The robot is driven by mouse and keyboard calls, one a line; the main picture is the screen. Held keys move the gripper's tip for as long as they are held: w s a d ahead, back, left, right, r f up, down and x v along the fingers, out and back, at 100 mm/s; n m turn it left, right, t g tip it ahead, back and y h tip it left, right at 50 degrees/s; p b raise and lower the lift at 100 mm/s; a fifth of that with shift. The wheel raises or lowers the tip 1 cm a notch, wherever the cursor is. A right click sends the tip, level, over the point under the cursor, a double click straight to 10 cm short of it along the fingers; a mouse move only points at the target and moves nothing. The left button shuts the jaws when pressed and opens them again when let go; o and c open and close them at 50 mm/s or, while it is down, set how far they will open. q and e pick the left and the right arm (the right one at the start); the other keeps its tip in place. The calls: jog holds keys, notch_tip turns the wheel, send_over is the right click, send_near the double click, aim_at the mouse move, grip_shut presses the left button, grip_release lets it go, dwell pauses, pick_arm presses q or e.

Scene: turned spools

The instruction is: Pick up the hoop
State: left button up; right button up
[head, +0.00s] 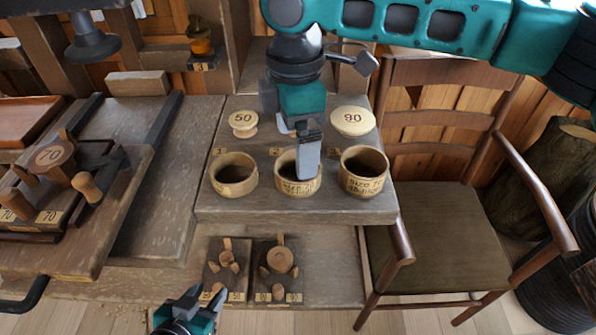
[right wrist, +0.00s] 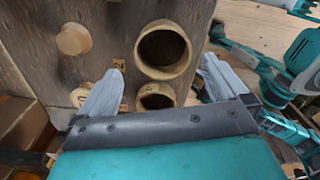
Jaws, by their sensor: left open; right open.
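Three round wooden rings stand in a row on a wooden shelf: a left ring (head: 233,176), a middle ring (head: 297,188) and a right ring (head: 363,184). The middle and right ones bear printed lettering. I cannot tell which is the hoop. My right gripper (head: 308,152) points down over the middle ring and hides part of it. In the right wrist view the gripper (right wrist: 163,68) is open, with a ring (right wrist: 163,42) seen between and beyond its fingers. A smaller-looking ring (right wrist: 157,97) is partly hidden by the gripper. My left gripper (head: 184,304) is open and empty at the bottom edge.
Spools marked 50 (head: 242,123) and 90 (head: 351,121) stand behind the rings. Wooden stands (head: 225,264) with turned pieces are on the lower shelf. A chair (head: 445,215) stands close on the right. A bench (head: 140,225) with a 70 spool (head: 52,156) is left.

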jog(key=f, duration=0.5)
jog(key=shift+s+d+f+b, duration=0.15)
jog(key=shift+s+f+b, duration=0.05)
jog(key=shift+f+b, duration=0.15)
jog(key=shift+c, duration=0.2)
jog(key=c, duration=0.8)
jog(key=shift+r, duration=0.15)
jog(key=shift+c, duration=0.2)
